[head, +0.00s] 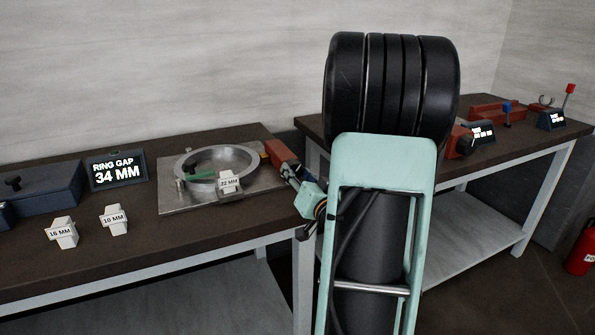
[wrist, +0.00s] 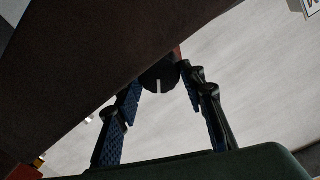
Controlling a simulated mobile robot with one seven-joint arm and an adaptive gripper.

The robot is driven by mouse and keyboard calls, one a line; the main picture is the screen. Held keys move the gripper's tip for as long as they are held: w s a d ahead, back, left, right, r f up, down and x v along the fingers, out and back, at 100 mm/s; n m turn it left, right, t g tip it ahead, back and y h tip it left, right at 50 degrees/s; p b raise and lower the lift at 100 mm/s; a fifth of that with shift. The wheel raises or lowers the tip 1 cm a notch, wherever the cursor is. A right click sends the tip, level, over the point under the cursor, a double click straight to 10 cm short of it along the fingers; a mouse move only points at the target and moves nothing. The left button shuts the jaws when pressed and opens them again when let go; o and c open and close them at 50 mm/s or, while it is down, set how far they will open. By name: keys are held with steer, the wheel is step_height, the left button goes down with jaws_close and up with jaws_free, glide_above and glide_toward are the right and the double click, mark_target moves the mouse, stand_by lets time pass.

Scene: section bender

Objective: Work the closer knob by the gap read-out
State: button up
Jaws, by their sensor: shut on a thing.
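The gap read-out (head: 118,171) stands at the back of the left bench and shows "RING GAP 34 MM". A metal ring (head: 243,158) lies on a grey plate (head: 185,203). The red closer block (head: 280,153) is at the plate's right end. My gripper (head: 289,172) reaches in at this block from the right. In the wrist view, the dark round closer knob (wrist: 159,78) with a white mark sits between the fingertips of my gripper (wrist: 162,82), which is shut on it. The head view does not show the knob clearly.
A block marked 22 MM (head: 229,182) is at the ring's front. Blocks marked 16 MM (head: 63,233) and 10 MM (head: 115,219) stand on the left bench. A green bar (head: 204,175) lies at the ring. A second bench (head: 520,152) and a fire extinguisher (head: 581,250) are right.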

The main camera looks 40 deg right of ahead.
steer(key=shift+r+m+p, duration=0.1)
steer(key=shift+m+p, duration=0.4)
steer(key=shift+m, duration=0.7)
steer(key=o, duration=1.2)
steer(key=shift+c, duration=0.2)
